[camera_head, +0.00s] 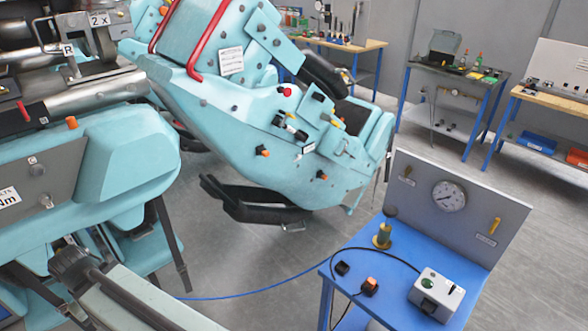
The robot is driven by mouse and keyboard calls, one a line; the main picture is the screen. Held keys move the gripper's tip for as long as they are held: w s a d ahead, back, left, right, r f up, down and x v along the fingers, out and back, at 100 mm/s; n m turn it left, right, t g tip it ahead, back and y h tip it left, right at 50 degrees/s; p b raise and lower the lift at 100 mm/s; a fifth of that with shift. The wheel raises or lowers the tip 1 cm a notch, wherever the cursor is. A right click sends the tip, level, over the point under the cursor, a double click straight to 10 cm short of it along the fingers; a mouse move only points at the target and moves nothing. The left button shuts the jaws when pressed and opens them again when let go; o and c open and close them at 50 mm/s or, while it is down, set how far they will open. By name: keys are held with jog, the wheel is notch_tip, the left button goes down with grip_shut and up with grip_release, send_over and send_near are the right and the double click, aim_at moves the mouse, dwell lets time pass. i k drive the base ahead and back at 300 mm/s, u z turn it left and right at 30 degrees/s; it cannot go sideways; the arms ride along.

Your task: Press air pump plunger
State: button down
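A small brass-coloured pump (382,236) stands upright on the blue bench (385,248) at the lower right. A dark round knob (390,212) shows at its top, and this looks like the plunger, standing above the body. A grey upright panel (480,192) rises at the back of the bench. It carries a round pressure gauge (449,196) and a yellow lever (495,226). The gauge reading is too small to tell. I cannot make out my gripper in this view, and nothing is seen touching the pump.
A white box with a green button (436,293) and a black block with an orange top (370,286) share the bench. A blue hose (255,293) runs across the floor to it. Turquoise coaster cars (270,140) fill the left and middle. Grey floor is open between.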

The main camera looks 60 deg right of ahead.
aim_at(391, 211)
jog(key=z, duration=1.35)
jog(key=k, duration=0.4)
jog(key=z, duration=0.35)
jog(key=i, duration=0.5)
jog(key=u, duration=0.1)
